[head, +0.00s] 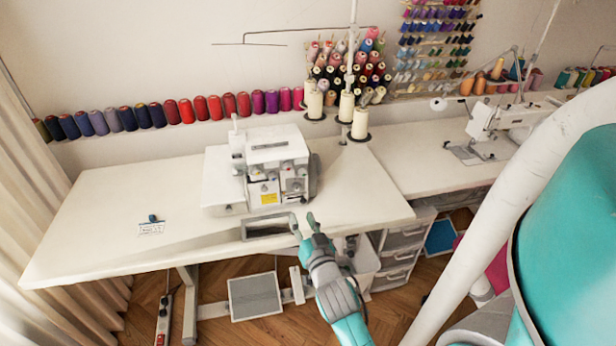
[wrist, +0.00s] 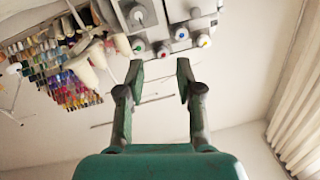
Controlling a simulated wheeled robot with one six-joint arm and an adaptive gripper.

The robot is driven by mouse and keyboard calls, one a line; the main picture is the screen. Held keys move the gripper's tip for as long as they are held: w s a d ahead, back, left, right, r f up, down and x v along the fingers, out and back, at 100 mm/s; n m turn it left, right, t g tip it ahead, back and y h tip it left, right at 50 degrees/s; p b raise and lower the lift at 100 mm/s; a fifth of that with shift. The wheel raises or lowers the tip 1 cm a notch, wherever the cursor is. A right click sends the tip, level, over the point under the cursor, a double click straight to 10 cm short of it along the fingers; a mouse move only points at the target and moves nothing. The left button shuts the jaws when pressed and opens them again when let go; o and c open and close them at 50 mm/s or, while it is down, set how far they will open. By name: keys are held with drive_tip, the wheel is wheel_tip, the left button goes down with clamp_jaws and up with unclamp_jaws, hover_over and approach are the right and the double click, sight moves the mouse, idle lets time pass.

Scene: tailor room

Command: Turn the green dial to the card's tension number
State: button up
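A white overlock machine (head: 265,165) stands on the white table. My gripper (head: 303,220) is in front of and below the machine's right front, near the table's front edge. In the wrist view its two fingers (wrist: 160,76) are apart with nothing between them, and the dials lie beyond the tips.
Thread cones (head: 360,123) stand behind the machine on the right. A row of coloured spools (head: 186,111) lines the wall. A second sewing machine (head: 510,118) is on the right table. The table's left part is mostly clear.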

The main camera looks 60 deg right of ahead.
drive_tip(key=m+g+h, duration=0.1)
drive_tip(key=m+h, duration=0.1)
approach(304, 175)
drive_tip(key=shift+n, duration=0.3)
drive_tip(key=x, duration=0.9)
drive_tip(key=shift+r, duration=0.1)
clamp_jaws()
